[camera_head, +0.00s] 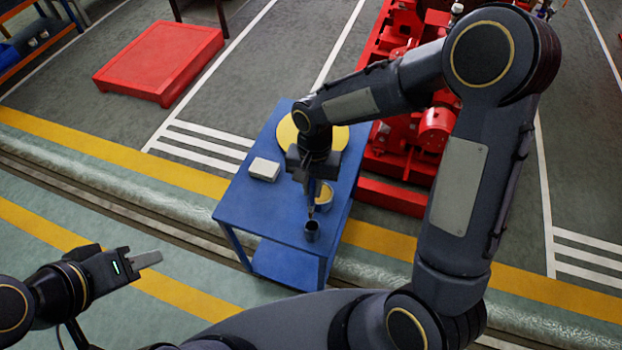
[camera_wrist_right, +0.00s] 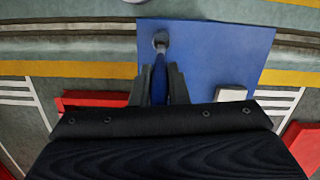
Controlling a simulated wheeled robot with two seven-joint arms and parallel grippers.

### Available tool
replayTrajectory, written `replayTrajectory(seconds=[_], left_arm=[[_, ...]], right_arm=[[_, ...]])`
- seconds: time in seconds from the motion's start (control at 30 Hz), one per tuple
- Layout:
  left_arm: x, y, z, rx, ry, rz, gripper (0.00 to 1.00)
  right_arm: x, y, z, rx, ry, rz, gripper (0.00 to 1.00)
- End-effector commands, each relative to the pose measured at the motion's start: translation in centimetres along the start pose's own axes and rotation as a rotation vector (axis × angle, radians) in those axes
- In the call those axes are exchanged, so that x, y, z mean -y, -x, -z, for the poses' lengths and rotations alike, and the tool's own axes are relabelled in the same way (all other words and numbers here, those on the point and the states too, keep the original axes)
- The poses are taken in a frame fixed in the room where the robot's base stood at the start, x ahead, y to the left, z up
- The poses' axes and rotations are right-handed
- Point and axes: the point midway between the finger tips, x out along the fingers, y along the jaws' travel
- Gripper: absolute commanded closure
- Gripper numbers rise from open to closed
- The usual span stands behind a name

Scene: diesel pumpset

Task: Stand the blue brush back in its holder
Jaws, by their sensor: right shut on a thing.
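The blue brush (camera_wrist_right: 158,88) is between the fingers of my right gripper (camera_wrist_right: 156,80), which is shut on it. In the head view my right gripper (camera_head: 311,192) points down over the near end of the blue table, above the small dark holder (camera_head: 312,234). In the wrist view the brush points to the grey holder (camera_wrist_right: 160,39). I cannot tell whether its lower end is inside the cup. My left gripper (camera_head: 146,261) is off to the left of the table, apart from everything; its finger gap is not clear.
The blue table (camera_head: 240,212) also carries a white box (camera_head: 264,169), a yellow disc (camera_head: 338,140) and a yellow-topped can (camera_head: 324,196) close behind the holder. Red machinery (camera_head: 410,140) stands right of the table. A red platform (camera_head: 160,60) lies at the back left.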

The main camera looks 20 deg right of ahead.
Motion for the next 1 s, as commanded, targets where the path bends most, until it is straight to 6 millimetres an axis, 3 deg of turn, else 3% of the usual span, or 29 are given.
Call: replayTrajectory(seconds=[0.27, 1.0], left_arm=[[0.0, -0.1, 0.0, 0.0, 0.0, 0.0, 0.64], [2.4, -5.2, -2.6, 0.0, 0.0, 0.0, 0.64]], right_arm=[[0.0, 0.3, 0.2, -0.009, -0.001, -0.006, 1.0], [0.0, -6.7, 1.1, -0.007, -0.002, -0.007, 1.0]])
